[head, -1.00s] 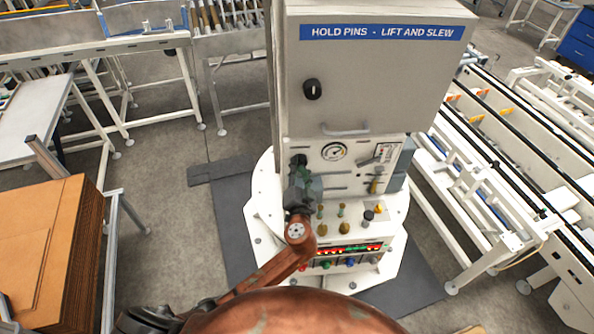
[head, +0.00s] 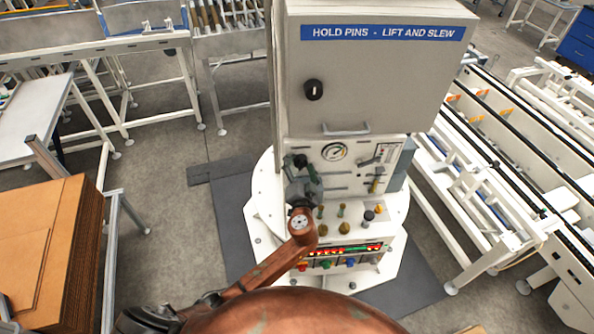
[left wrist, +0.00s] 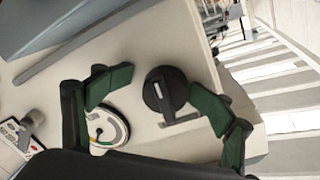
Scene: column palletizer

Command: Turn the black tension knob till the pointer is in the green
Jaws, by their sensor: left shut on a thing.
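The black tension knob (left wrist: 166,90) sits on the pale panel in the left wrist view, with a light mark on its face. In the head view the knob (head: 299,160) is at the panel's left, partly covered. My left gripper (left wrist: 160,97) has its green-padded fingers on both sides of the knob and is shut on it; it also shows in the head view (head: 304,178). The round gauge (left wrist: 105,130) is partly hidden behind a finger in the left wrist view; coloured bands show on it. It is clearer in the head view (head: 334,152), but the pointer is too small to read against the green.
A grey cabinet (head: 378,70) with its own black knob (head: 314,90) and a handle stands above the panel. Below are several small knobs and a red-lit display (head: 345,250). A roller conveyor (head: 500,190) is at right, stacked cardboard (head: 50,240) at left.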

